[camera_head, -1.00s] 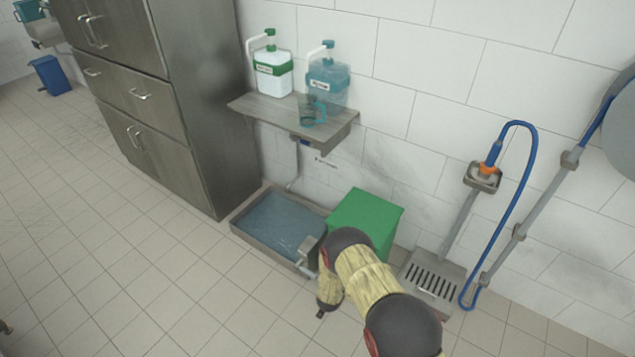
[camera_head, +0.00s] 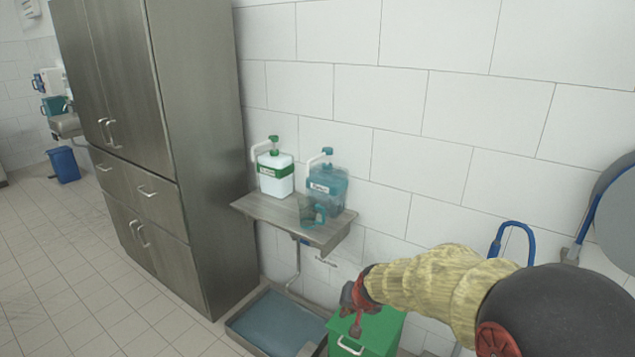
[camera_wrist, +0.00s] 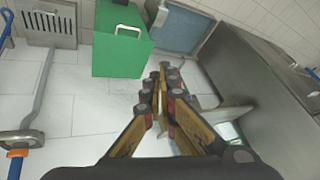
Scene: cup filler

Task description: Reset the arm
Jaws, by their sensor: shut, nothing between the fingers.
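My gripper (camera_head: 352,306) is at the end of my sleeved arm, at the lower right of the head view. It is in front of the wall, over the green bin as seen from the head camera. In the wrist view my gripper (camera_wrist: 165,72) has its fingers together with nothing between them. A blue-tinted clear cup (camera_head: 313,211) stands on the wall shelf (camera_head: 268,209), in front of the dispensers and apart from my gripper.
A white dispenser (camera_head: 275,175) and a blue dispenser (camera_head: 327,188) stand on the shelf. Below are a water-filled basin (camera_head: 270,320) and the green bin (camera_head: 375,330). A tall steel cabinet (camera_head: 195,150) stands at left.

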